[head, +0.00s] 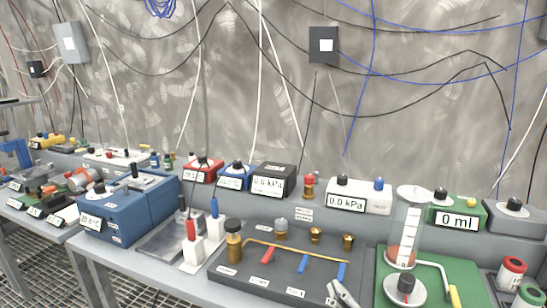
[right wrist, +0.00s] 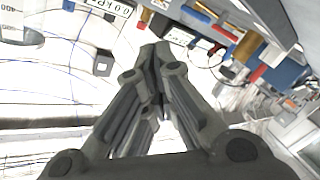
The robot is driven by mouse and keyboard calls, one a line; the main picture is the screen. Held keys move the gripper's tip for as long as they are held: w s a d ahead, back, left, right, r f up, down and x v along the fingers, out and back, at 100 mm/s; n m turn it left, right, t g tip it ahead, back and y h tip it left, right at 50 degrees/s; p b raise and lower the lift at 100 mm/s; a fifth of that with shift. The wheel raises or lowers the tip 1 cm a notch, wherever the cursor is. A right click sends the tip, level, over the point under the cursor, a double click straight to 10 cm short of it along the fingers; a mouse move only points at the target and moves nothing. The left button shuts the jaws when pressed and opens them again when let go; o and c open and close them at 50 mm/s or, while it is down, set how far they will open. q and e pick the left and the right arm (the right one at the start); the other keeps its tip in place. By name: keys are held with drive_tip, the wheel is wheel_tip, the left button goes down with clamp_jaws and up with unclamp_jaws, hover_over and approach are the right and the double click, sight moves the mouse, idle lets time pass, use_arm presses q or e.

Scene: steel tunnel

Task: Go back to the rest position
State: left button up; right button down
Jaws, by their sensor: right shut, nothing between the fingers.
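My right gripper (head: 343,296) shows at the bottom edge of the head view, in front of the dark grey valve board (head: 228,273). It also fills the middle of the right wrist view (right wrist: 155,52), where its fingers meet with nothing between them. The valve board carries a brass pipe, red and blue handles and brass fittings. In the head view the gripper's tip is close to the board's front right part; I cannot tell whether they touch. My left gripper is not in view.
A green board (head: 468,285) with a graduated cylinder (head: 404,240) stands at the right. A blue box (head: 125,212) and a grey tray (head: 165,240) stand at the left. Gauges line the back shelf, among them a black 0.6 kPa box (head: 274,180). Cables hang on the wall.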

drive_tip(key=s+d+f+m+g+h, duration=0.1)
drive_tip(key=s+d+f+m+g, duration=0.2)
drive_tip(key=s+f, duration=0.35)
drive_tip(key=s+d+f+m+g+h, duration=0.1)
drive_tip(key=s+d+f+m+g, duration=0.1)
drive_tip(key=s+f+g, duration=0.45)
drive_tip(key=s+d+f+m+g, duration=0.1)
drive_tip(key=s+f+g, duration=0.1)
drive_tip(key=s+f, duration=0.35)
drive_tip(key=s+d+f+m+g, duration=0.1)
drive_tip(key=s+f+g, duration=0.15)
drive_tip(key=s, duration=0.65)
wheel_tip(320, 180, down, 26)
drive_tip(key=s+g+p, duration=0.1)
drive_tip(key=p, duration=0.1)
drive_tip(key=s+d+f+g+p, duration=0.1)
drive_tip(key=s+d+f+p, duration=0.1)
drive_tip(key=s+f, duration=1.1)
drive_tip(key=s, duration=0.3)
drive_tip(key=shift+s+d+n, duration=0.3)
drive_tip(key=shift+d, duration=0.05)
